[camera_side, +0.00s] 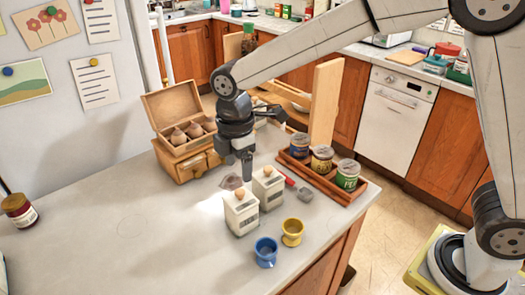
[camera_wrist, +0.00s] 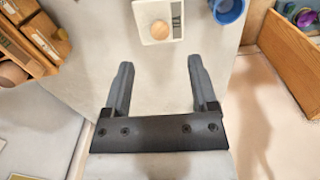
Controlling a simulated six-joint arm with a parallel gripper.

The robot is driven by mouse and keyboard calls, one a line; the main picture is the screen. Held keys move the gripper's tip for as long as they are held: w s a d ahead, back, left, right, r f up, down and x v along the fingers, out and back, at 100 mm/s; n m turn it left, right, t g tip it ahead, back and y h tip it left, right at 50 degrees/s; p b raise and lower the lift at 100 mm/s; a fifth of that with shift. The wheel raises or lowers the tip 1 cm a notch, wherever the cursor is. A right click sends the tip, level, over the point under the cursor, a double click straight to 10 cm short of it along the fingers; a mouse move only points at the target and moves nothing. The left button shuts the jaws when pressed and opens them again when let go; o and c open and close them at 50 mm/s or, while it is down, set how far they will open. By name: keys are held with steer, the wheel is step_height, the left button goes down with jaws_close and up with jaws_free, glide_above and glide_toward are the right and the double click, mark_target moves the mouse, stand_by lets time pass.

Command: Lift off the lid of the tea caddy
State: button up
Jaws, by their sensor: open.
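Two white caddies with round wooden knobs stand upright on the counter in the side view, a front one (camera_side: 241,215) and one behind it to the right (camera_side: 268,190). Their lettering is too small to read there, so I cannot tell which is the tea caddy. Both lids look seated. My gripper (camera_side: 246,174) points down just behind and above them, touching neither. In the wrist view my gripper (camera_wrist: 160,64) is open and empty, with bare counter between its fingers. One white caddy (camera_wrist: 146,34) with a wooden knob (camera_wrist: 159,29) lies beyond the fingertips at the top.
A blue mug (camera_side: 266,253) and a yellow mug (camera_side: 292,233) stand in front of the caddies. A wooden tray (camera_side: 342,196) with three tins is to the right, with a red-handled tool (camera_side: 299,190) beside it. An open wooden chest (camera_side: 168,108) stands behind left. The left counter is mostly clear.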

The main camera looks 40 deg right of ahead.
mark_target(240, 191)
steer(key=shift+f, duration=3.6)
jaws_close()
